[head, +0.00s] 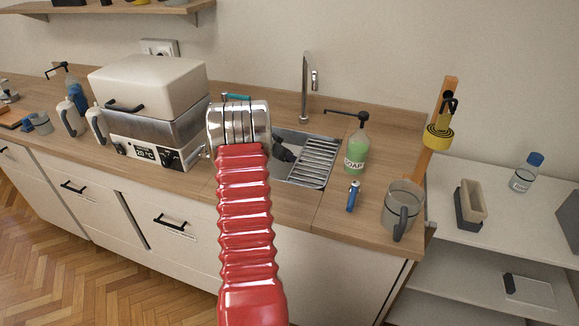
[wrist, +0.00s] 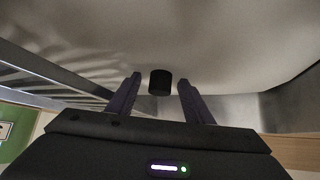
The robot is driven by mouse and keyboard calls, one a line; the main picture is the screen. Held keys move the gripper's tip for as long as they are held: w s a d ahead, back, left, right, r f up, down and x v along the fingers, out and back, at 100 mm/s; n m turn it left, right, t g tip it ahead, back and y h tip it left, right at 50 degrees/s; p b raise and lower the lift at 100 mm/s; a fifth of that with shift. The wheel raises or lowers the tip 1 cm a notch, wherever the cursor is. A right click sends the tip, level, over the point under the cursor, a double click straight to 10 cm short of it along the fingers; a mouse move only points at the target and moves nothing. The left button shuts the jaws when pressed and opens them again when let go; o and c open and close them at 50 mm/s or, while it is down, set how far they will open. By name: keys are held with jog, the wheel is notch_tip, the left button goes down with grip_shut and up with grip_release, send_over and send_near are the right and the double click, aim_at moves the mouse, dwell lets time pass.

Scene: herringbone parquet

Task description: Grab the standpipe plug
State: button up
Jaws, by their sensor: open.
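The standpipe plug looks to be the short black cylinder (wrist: 160,83) in the wrist view, standing on the pale floor of the sink basin. My gripper (wrist: 160,79) is open, with one dark finger to each side of the plug in that view. Gaps show between the fingers and the plug, so they are apart in the picture; how far the plug lies beyond the tips I cannot tell. In the head view my red arm reaches over the counter and a dark part of my gripper (head: 284,153) shows inside the sink (head: 297,135). The plug is hidden there.
A slatted drainer (head: 309,163) covers the sink's right part, and a tap (head: 305,85) rises behind. A soap bottle (head: 356,152), a blue lighter-like item (head: 353,196) and a grey mug (head: 402,208) stand to the right. A heated bath (head: 150,110) stands left.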

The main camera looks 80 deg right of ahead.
jog(key=shift+c, duration=0.3)
jog(key=c, duration=1.1)
jog(key=shift+o, duration=0.2)
jog(key=shift+r, duration=0.2)
notch_tip(320, 180, up, 18)
jog(key=shift+f, duration=0.15)
